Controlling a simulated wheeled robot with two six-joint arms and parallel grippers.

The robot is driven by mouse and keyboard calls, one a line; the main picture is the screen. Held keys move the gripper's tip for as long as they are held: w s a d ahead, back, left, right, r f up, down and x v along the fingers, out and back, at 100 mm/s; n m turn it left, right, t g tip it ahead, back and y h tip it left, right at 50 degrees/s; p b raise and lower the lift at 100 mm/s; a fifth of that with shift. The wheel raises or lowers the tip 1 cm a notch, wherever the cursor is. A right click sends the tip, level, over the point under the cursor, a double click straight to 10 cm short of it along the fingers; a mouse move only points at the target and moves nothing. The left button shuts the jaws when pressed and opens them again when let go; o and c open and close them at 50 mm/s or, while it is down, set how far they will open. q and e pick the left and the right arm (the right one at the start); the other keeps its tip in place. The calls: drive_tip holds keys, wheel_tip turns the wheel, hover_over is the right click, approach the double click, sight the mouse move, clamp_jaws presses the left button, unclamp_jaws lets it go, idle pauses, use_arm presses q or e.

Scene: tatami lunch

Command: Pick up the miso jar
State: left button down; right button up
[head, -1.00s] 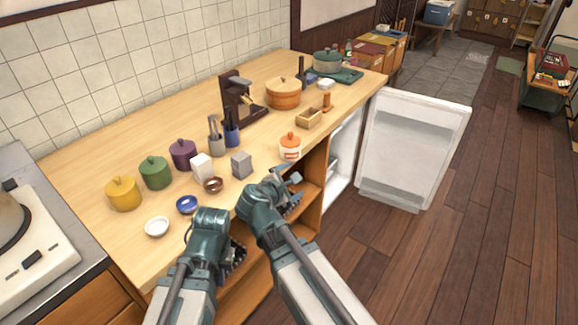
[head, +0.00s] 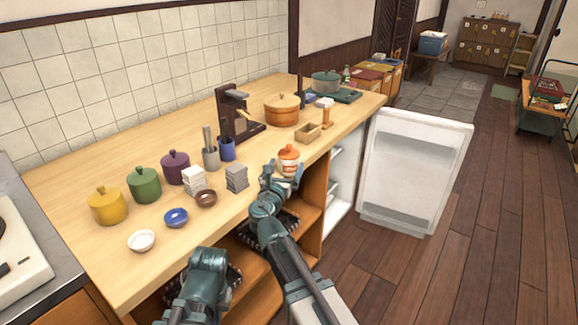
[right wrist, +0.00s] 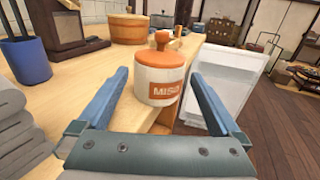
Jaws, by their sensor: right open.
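The miso jar (head: 289,161) is a small white jar with an orange lid and knob and an orange label. It stands upright near the front edge of the wooden counter (head: 180,131). In the right wrist view the jar (right wrist: 158,76) shows its MISO label, ahead of and between the two blue fingers. My right gripper (head: 281,171) is open and close to the jar on its near side; I cannot tell whether a finger touches it. My left gripper (head: 215,285) is low in front of the counter; its fingers cannot be made out.
A grey stack (head: 236,177) and a brown bowl (head: 206,198) stand left of the jar. A small wooden box (head: 307,133) and a wooden tub (head: 282,109) stand behind it. The open white fridge door (head: 413,170) is to the right. Yellow, green and purple pots line the counter's left.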

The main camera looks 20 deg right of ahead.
sight(291, 153)
drive_tip(key=shift+x, duration=1.55)
drive_tip(key=shift+w, duration=0.1)
drive_tip(key=x, duration=0.5)
drive_tip(key=shift+f, duration=0.3)
drive_tip(key=shift+c, duration=0.3)
clamp_jaws()
drive_tip(key=shift+r, duration=0.15)
